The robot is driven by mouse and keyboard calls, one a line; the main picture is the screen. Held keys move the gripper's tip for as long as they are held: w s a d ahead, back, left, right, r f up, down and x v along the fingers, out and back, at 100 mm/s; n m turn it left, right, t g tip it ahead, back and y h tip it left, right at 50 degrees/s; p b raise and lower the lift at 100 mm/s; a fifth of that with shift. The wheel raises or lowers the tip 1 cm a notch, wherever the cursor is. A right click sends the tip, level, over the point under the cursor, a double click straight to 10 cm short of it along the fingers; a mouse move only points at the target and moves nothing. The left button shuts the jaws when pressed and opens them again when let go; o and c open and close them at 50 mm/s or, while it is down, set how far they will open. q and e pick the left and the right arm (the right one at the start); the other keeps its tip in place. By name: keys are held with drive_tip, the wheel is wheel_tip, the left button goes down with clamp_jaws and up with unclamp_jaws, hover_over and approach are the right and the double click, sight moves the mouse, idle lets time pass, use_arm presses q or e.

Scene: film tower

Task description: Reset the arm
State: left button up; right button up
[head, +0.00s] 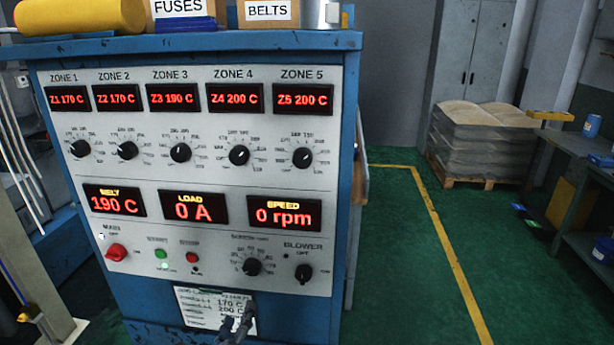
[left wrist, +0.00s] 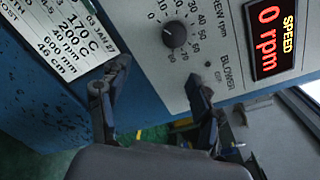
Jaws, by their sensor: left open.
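My left gripper (head: 236,327) shows at the bottom of the head view, low in front of the control cabinet (head: 346,200). Its jaws are open and empty. In the left wrist view the two fingers of the left gripper (left wrist: 155,100) stand apart, with the cabinet's panel behind them. The white settings card (head: 215,308) is just behind the gripper, which covers part of its right side. The screw speed knob (head: 252,267) sits above the gripper and also shows in the left wrist view (left wrist: 175,34). My right gripper is not in view.
Boxes marked FUSES (head: 180,9) and BELTS (head: 268,12) and a yellow roll (head: 80,16) lie on the cabinet top. A wrapped pallet stack (head: 480,140) and a workbench (head: 580,150) stand to the right. The green floor between is clear.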

use_arm(q)
drive_tip(key=s+a+f+n+g, duration=0.1)
drive_tip(key=s+f+n+g, duration=0.3)
drive_tip(key=f, duration=0.7)
drive_tip(key=s+a+f+n+g, duration=0.15)
drive_tip(key=s+f+n, duration=0.25)
drive_tip(key=s+f, duration=0.5)
drive_tip(key=s+f+n+g, duration=0.3)
drive_tip(key=f+n, duration=0.1)
drive_tip(key=f, duration=0.9)
drive_tip(key=s+f+n+g, duration=0.4)
drive_tip(key=s+f+n, duration=0.2)
drive_tip(key=s, duration=1)
drive_tip(key=s+a+f+n+g, duration=0.1)
drive_tip(key=s+f+n+g, duration=0.2)
drive_tip(key=s+f+n, duration=0.3)
drive_tip(key=s+f, duration=0.4)
drive_tip(key=s, duration=0.6)
drive_tip(key=shift+s+f+g, duration=0.25)
drive_tip(key=shift+f+g, duration=0.05)
drive_tip(key=shift+g, duration=0.05)
drive_tip(key=shift+a, duration=0.1)
drive_tip(key=shift+c, duration=0.4)
